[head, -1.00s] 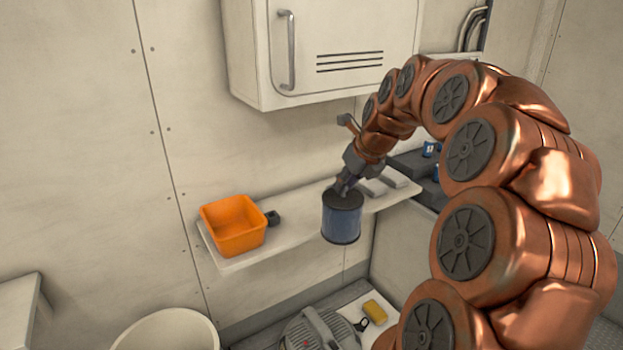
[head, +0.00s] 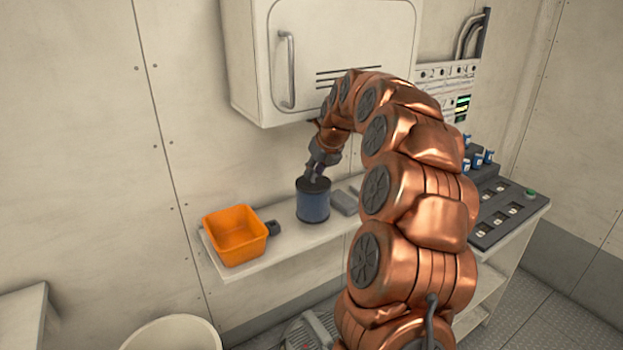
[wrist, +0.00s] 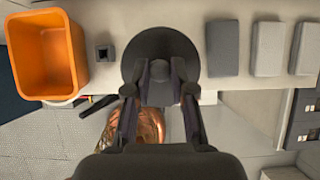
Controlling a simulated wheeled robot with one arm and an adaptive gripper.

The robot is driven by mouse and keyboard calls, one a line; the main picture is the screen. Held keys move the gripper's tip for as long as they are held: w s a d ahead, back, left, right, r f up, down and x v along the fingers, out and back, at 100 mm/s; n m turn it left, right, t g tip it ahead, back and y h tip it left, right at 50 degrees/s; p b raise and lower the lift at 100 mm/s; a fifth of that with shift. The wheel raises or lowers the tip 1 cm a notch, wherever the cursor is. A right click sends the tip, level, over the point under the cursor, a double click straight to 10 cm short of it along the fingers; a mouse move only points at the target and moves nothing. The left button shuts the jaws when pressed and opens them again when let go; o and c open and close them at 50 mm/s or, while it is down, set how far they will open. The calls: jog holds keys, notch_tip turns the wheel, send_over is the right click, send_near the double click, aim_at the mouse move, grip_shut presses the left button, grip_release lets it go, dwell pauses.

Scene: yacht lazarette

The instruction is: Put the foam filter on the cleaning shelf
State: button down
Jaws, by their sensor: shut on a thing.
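The foam filter (head: 313,203) is a blue cylinder with dark end caps. It is upright, and my gripper (head: 313,177) is shut on its top from above. In the head view it is at the middle of the cleaning shelf (head: 265,263), a pale wall shelf; I cannot tell whether its base touches the shelf. In the wrist view, the fingers of my gripper (wrist: 160,78) close on the dark round cap (wrist: 158,42), with the shelf surface around it. The filter's lower part is hidden there.
An orange bin (head: 235,236) and a small dark block (head: 273,228) stand left of the filter. Several grey blocks (wrist: 222,47) lie to its right. A wall cabinet (head: 345,50) hangs above. A control console (head: 505,215) stands at the right.

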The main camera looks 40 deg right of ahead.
aim_at(315, 177)
jog(key=shift+w, duration=0.45)
jog(key=shift+s+f+p, duration=0.1)
jog(key=shift+f+p, duration=0.65)
jog(key=shift+f, duration=1.05)
jog(key=shift+f, duration=0.2)
jog(key=c, duration=1)
grip_release()
jog(key=shift+r+p, duration=0.2)
jog(key=shift+p, duration=0.1)
